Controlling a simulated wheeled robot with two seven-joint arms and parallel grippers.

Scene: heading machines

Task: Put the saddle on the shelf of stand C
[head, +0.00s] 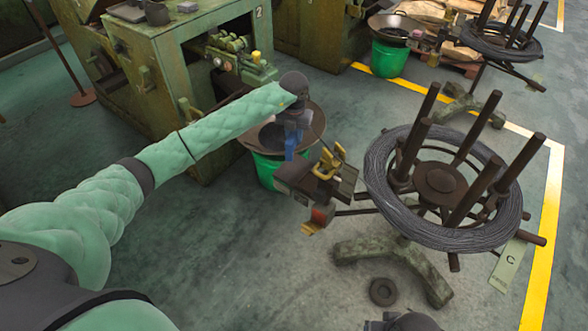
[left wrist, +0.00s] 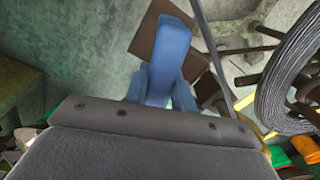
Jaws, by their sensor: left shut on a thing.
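My left gripper (head: 290,148) reaches in from the left, pointing down over the gap between a green machine and stand C. It is shut on a blue piece (left wrist: 170,62), which I take for the saddle; the gripper hides part of it. Stand C (head: 440,180) is at the right, a dark spoked reel with a coil of wire and a tag marked C. The dark shelf (head: 343,184) sticks out from its left side, carrying yellow clamps. The gripper is left of the shelf and apart from it.
A green bucket (head: 266,170) with a dark pan stands behind the gripper. The green machine (head: 165,80) is at upper left. The wire coil (left wrist: 292,85) is at right in the left wrist view. A dark ring (head: 383,291) lies on the floor by the stand's foot.

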